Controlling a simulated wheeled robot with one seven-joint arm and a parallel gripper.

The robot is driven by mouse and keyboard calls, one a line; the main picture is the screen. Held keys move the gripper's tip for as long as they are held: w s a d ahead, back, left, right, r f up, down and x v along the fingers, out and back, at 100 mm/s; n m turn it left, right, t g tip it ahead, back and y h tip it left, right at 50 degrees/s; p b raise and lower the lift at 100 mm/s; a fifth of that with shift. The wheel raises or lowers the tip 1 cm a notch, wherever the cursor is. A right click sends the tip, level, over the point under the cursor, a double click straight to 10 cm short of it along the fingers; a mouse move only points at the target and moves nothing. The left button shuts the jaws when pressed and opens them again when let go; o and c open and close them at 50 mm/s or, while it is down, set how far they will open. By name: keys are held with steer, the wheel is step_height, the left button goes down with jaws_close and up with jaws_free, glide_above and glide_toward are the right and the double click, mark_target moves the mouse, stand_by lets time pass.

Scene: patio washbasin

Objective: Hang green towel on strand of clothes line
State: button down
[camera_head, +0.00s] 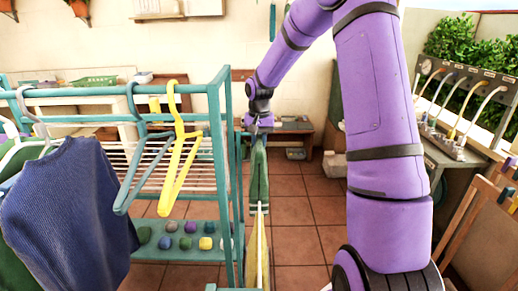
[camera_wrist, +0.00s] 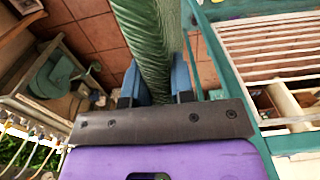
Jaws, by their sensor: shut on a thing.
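My gripper (camera_head: 259,124) is at the end of my arm, just right of the teal rack's front post. It is shut on the green towel (camera_head: 259,178), which hangs down below it in a narrow strip. In the wrist view the towel (camera_wrist: 148,40) runs bunched between the two blue-grey fingers of my gripper (camera_wrist: 158,85). A thin pale strip, perhaps a strand of the clothes line (camera_head: 260,209), shows at the towel's lower end in the head view. A yellowish-green cloth (camera_head: 256,255) hangs below that. I cannot tell whether the towel touches the strand.
The teal rack (camera_head: 213,150) stands close left of the towel, with a yellow hanger (camera_head: 175,150), a teal hanger (camera_head: 145,165) and a dark blue garment (camera_head: 68,215). A counter with taps (camera_head: 470,95) and a wooden chair (camera_head: 480,215) are at right. Tiled floor (camera_head: 300,205) is open between.

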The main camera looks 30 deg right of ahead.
steer(key=shift+r, duration=5.35)
steer(key=s+d, duration=0.9)
steer(key=d, duration=0.5)
steer(key=shift+s+r, duration=0.25)
steer(key=shift+r, duration=0.2)
